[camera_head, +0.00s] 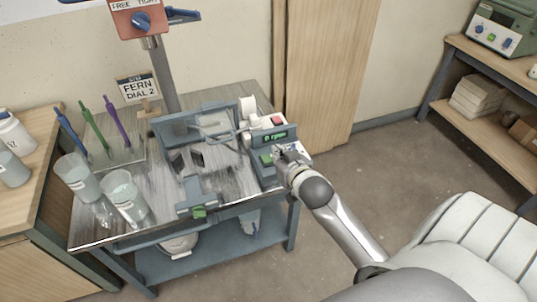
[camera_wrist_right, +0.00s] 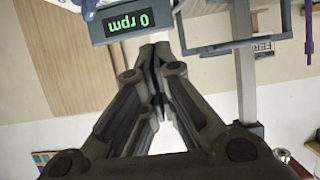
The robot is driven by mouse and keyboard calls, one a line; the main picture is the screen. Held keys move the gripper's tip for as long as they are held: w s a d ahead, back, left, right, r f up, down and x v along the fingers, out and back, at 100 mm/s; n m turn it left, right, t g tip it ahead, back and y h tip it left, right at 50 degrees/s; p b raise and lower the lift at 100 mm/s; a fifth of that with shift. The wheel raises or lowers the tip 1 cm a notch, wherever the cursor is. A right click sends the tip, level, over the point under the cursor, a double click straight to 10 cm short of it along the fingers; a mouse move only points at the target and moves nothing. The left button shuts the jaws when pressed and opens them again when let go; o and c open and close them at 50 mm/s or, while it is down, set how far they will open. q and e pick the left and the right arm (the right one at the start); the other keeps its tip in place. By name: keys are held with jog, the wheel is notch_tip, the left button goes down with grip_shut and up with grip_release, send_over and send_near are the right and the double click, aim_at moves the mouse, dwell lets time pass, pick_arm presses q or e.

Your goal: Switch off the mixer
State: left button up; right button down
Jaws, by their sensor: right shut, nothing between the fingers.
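The mixer's control box (camera_head: 268,138) stands on the right side of the metal table. Its green display reads 0 rpm, and the same display (camera_wrist_right: 130,21) shows upside down in the right wrist view. A red button (camera_head: 278,121) sits on its top, and a green one (camera_head: 267,159) on its lower front. My right gripper (camera_head: 278,151) is shut and empty, right at the front of the box; its fingertips (camera_wrist_right: 153,48) lie just beside the display's edge in the wrist view. I cannot tell whether they touch. My left gripper is not in view.
Clear cups (camera_head: 124,193) and a rack of blue, green and purple sticks (camera_head: 92,130) stand on the table's left. A sign (camera_head: 137,88) reads FERN DIAL 2. A red box with a blue knob (camera_head: 141,21) tops the post. Floor at right is free.

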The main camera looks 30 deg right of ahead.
send_over(269, 163)
jog(key=f, duration=0.3)
jog(key=shift+w+f, duration=0.25)
jog(key=shift+f, duration=0.05)
notch_tip(269, 163, down, 3)
jog(key=shift+r+p, duration=0.2)
jog(key=shift+p, duration=0.1)
jog(key=shift+s+f, duration=0.25)
jog(key=shift+f, duration=0.55)
